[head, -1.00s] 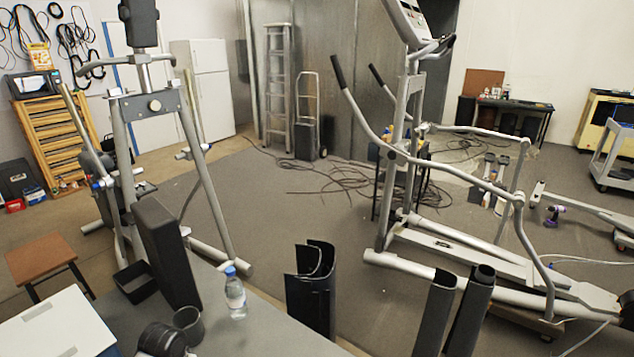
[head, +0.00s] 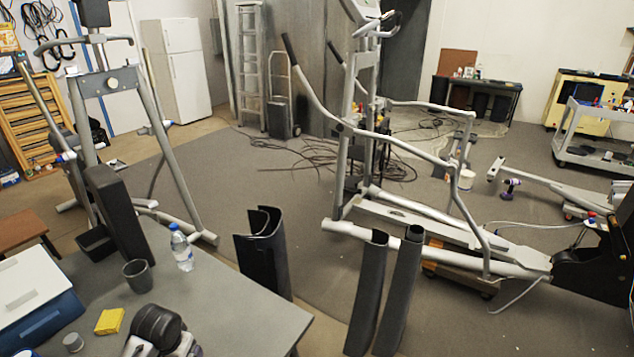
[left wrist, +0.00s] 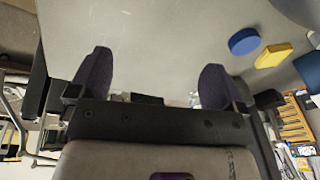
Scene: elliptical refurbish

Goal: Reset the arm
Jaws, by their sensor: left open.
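My left gripper (left wrist: 155,82) shows in the left wrist view, with its two dark fingers wide apart and nothing between them. A pale grey surface lies beyond the fingertips. In the head view a dark rounded part with grey pieces (head: 157,325) shows at the bottom edge over the table; I cannot tell if it belongs to my arm. My right gripper is in neither view.
The grey table (head: 235,312) holds a water bottle (head: 181,248), a dark mug (head: 138,275) and a yellow block (head: 110,321). Black curved panels (head: 262,255) stand beyond it. The elliptical frame (head: 440,235) is at right. A blue disc (left wrist: 243,41) shows in the wrist view.

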